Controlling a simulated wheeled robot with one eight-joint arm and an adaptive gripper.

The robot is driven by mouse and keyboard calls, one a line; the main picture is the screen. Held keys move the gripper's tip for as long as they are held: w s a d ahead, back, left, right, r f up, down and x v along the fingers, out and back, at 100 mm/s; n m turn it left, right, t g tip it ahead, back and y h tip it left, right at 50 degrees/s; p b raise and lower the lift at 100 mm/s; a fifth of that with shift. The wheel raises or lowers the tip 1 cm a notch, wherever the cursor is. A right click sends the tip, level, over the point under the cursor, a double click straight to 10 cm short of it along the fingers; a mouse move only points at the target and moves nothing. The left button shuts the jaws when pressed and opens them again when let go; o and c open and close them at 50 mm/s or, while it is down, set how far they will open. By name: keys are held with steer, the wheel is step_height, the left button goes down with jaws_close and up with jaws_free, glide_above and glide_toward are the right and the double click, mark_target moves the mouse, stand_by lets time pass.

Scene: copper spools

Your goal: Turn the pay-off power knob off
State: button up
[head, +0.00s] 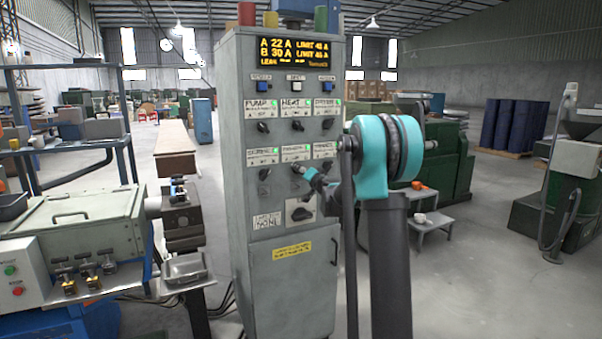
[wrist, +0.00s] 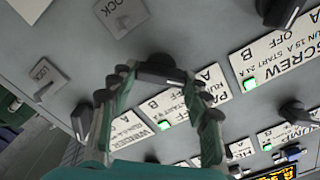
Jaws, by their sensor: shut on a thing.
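The pay-off power knob (wrist: 160,68) is a dark rotary knob on the grey control cabinet, with a pale mark on its right side in the wrist view. My gripper (wrist: 155,77) has its fingers on both sides of it, shut on it. The pay-off label (wrist: 188,100) is partly covered by a finger; a green lamp (wrist: 165,123) beside it is lit. In the head view my gripper (head: 301,172) is at the middle knob of the lower row. There the knob is small and its pointer direction cannot be read.
The cabinet (head: 290,265) carries other knobs close by, including the screw knob (wrist: 280,12) and a knob at the left (wrist: 81,122). A display (head: 294,50) is above. A workbench machine (head: 75,225) stands at left; the floor at right is mostly open.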

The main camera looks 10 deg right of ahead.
steer(key=m, duration=0.4)
steer(key=shift+f+m, duration=0.1)
steer(key=shift+m, duration=2.1)
steer(key=o, duration=1.2)
steer(key=shift+c, duration=0.2)
